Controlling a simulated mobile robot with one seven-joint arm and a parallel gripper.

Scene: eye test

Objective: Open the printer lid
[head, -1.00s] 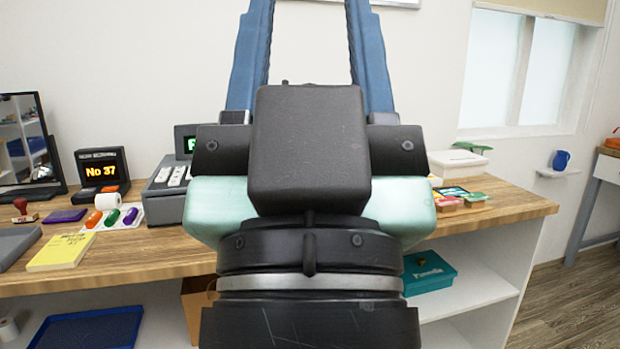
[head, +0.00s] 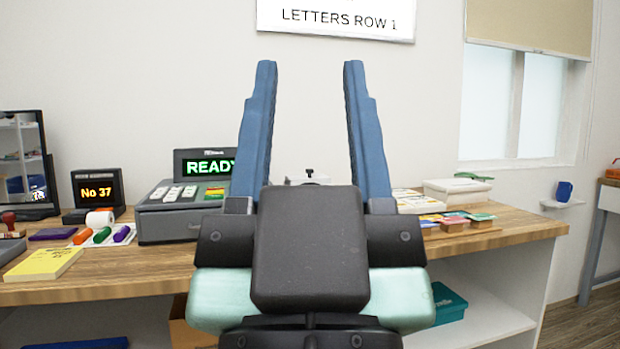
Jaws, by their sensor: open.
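My gripper (head: 310,65) fills the middle of the head view. Its two blue fingers point up and stand wide apart, with nothing between them but wall and a small part of the counter's back. I cannot pick out a printer lid for certain. A grey machine (head: 168,221) with white keys and a green "READY" display (head: 208,164) stands on the counter just left of my gripper. A white item with a black knob (head: 309,173) shows between the fingers, behind the gripper body. Its lower part is hidden by my gripper.
The wooden counter (head: 130,275) holds a yellow pad (head: 43,264), coloured rolls on a card and a "No 37" display (head: 97,191) at left. Card stacks (head: 455,221) and a white box (head: 456,190) stand at right. A teal box (head: 448,302) sits on the shelf below.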

